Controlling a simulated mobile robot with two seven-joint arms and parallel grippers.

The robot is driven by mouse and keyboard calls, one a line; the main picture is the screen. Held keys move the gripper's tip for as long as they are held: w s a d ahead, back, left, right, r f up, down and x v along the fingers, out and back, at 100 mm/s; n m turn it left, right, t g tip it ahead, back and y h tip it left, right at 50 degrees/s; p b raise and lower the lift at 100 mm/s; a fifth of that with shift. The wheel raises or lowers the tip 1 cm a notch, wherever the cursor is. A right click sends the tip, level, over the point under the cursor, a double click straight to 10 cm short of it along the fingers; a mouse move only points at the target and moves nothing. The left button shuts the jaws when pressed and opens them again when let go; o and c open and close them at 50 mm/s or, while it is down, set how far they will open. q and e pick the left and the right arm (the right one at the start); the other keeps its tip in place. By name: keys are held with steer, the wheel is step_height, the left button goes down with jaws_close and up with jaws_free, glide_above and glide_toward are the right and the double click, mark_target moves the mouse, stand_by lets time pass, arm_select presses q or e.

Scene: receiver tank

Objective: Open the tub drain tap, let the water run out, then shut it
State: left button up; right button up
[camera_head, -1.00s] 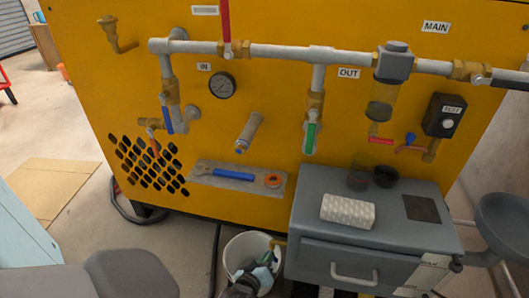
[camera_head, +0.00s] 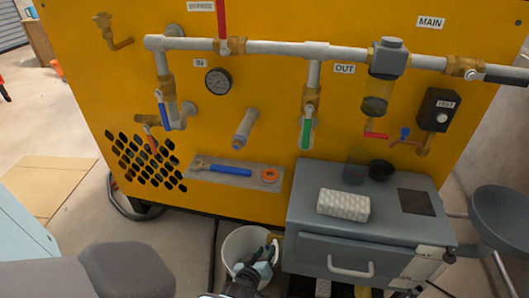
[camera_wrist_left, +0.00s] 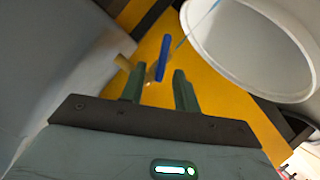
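The tub drain tap shows in the left wrist view as a brass body (camera_wrist_left: 122,62) with a blue lever (camera_wrist_left: 164,57). In the head view its brass (camera_head: 276,237) shows at the lower left of the grey cabinet (camera_head: 296,228). My left gripper (camera_head: 262,262) is over the white bucket (camera_head: 232,240). In the left wrist view, the left gripper's fingers (camera_wrist_left: 159,86) are apart, with the lever's near end between their tips and gaps on both sides. A thin pale-blue line, looking like water, runs beside the lever towards the bucket (camera_wrist_left: 245,45). My right gripper is not in view.
The yellow panel (camera_head: 290,130) behind carries pipes, a gauge (camera_head: 219,81) and other levers. A white textured block (camera_head: 343,205) and dark cups (camera_head: 380,169) rest on the cabinet. A round grey seat (camera_head: 500,215) stands at the right. The floor at the left is mostly open.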

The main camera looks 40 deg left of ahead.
arm_select(q)
steer(key=shift+s+d+r, duration=0.1)
steer(key=shift+s+r, duration=0.05)
steer(key=shift+s, duration=0.1)
steer(key=p+v, duration=0.3)
steer(key=v, duration=0.4)
steer(key=shift+s, duration=0.1)
